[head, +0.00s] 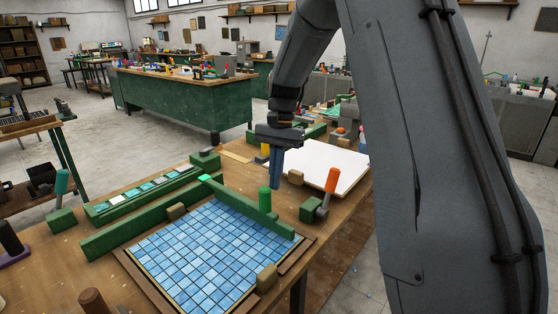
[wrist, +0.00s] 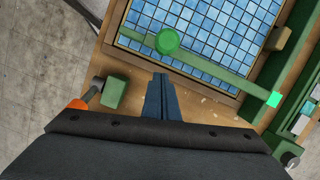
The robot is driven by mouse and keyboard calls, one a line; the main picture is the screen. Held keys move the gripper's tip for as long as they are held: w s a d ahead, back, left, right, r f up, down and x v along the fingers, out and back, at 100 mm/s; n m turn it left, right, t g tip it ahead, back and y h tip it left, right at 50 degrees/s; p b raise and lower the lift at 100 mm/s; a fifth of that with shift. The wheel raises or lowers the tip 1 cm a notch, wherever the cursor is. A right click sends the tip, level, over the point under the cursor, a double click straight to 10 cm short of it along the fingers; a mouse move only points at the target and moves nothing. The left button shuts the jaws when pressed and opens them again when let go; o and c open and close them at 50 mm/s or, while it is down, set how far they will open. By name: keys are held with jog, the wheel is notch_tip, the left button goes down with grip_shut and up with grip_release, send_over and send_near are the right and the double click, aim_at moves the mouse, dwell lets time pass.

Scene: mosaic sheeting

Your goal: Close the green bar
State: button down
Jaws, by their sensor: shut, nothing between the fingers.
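The green bar (head: 235,200) lies along the far edge of a sheet of blue tiles (head: 205,255) in a wooden frame. It has an upright green knob (head: 265,199) near its right end and a bright green tip (head: 205,178) at its other end. In the wrist view the bar (wrist: 225,74) crosses the near tile rows, with its round knob (wrist: 167,41) seen end-on. My gripper (head: 274,187) points down, shut and empty, just beyond the bar, apart from the knob. Its blue fingers (wrist: 162,82) show below the knob in the wrist view.
An orange-handled clamp (head: 328,183) on a green block stands right of the bar. A white board (head: 330,168) lies behind it. A second green rail (head: 120,233) runs along the sheet's left side, beside a green tray of tiles (head: 145,193). Wooden blocks (head: 266,277) sit at the frame.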

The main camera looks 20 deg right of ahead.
jog(key=shift+s+a+p, duration=0.3)
jog(key=shift+s+a, duration=0.5)
jog(key=shift+s, duration=0.15)
